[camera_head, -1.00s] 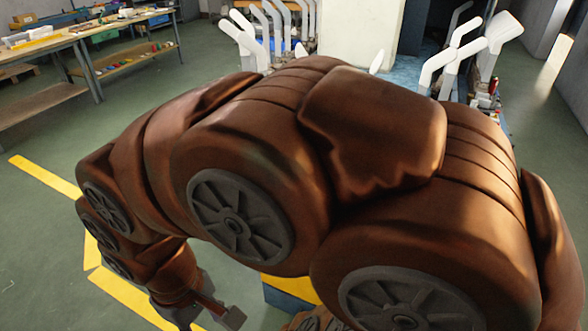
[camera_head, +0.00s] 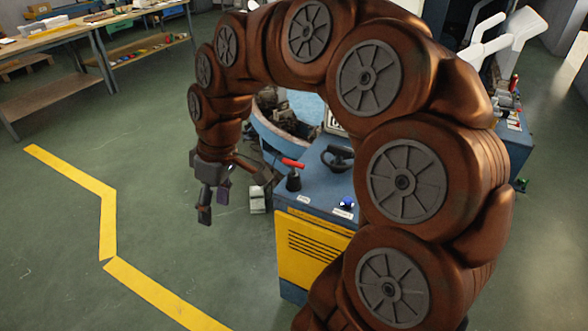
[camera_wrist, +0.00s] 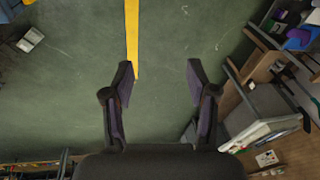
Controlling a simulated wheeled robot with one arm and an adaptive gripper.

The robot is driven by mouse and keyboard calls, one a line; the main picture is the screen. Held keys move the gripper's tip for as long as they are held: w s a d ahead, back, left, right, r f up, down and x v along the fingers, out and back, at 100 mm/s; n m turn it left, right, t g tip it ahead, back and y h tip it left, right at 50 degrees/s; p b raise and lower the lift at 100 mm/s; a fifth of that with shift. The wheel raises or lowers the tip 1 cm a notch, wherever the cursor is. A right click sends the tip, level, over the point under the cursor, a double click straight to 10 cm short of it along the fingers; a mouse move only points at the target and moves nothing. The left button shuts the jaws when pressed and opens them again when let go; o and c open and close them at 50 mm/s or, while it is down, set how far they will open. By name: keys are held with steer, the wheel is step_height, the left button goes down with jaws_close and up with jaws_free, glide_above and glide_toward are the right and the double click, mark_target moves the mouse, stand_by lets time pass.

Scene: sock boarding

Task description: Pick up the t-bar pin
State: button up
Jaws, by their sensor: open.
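A red-handled piece (camera_head: 293,163), which looks like the t-bar pin, stands in a dark base on top of the blue cabinet (camera_head: 318,185). Its red crossbar shows, but its lower part is hidden in the base. My gripper (camera_head: 213,203) hangs fingers-down to the left of the cabinet, over the floor, apart from the pin and empty. The wrist view shows both fingers (camera_wrist: 160,75) spread with bare floor between them. I cannot make out the pin in the wrist view.
A black handwheel (camera_head: 338,157) and a small blue-and-white knob (camera_head: 346,205) sit on the cabinet near the pin. A round blue machine part (camera_head: 275,130) is behind. My arm arches over the cabinet's right side. Open floor with yellow lines (camera_head: 108,225) lies left; a workbench (camera_head: 95,28) stands beyond.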

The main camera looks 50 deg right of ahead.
steer(key=w+d+t, duration=0.1)
steer(key=w+d, duration=0.5)
steer(key=t, duration=0.2)
glide_above(293, 165)
steer(key=s+d, duration=0.2)
step_height(293, 165, down, 9)
steer(key=shift+w+r, duration=0.1)
steer(key=shift+r, duration=0.1)
steer(key=shift+p+x, duration=1.35)
steer(key=shift+x, duration=2.65)
steer(key=shift+d, duration=0.1)
steer(key=shift+c, duration=0.4)
